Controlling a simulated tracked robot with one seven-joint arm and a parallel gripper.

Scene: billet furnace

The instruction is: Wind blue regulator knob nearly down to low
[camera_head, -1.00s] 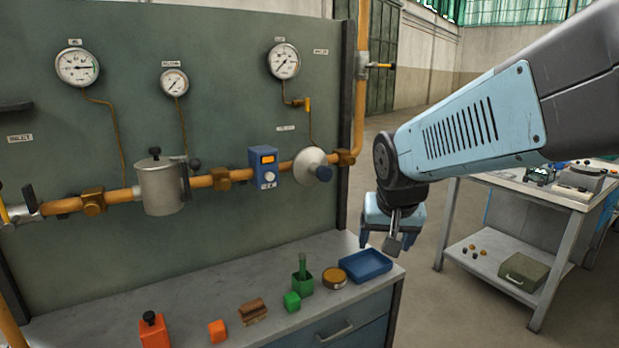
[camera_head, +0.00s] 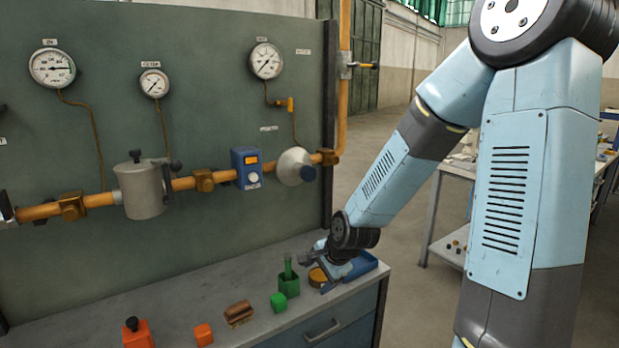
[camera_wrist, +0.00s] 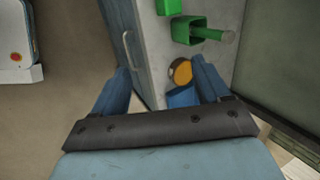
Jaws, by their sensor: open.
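The silver dome-shaped regulator (camera_head: 289,166) sits on the orange pipe at the right of the panel. Its dark blue knob (camera_head: 309,174) faces right and front; no mark on it can be read. My gripper (camera_head: 322,270) is low over the bench's right end, well below the knob and apart from it. It is open and empty. In the wrist view its two blue fingers (camera_wrist: 163,84) are spread wide, with the bench edge and a round yellow-topped tin (camera_wrist: 181,72) between or near them. The regulator knob is not seen in the wrist view.
A green holder (camera_head: 288,286), green block (camera_head: 278,302), brown piece (camera_head: 238,313) and orange blocks line the bench. Gauges (camera_head: 266,61) hang above.

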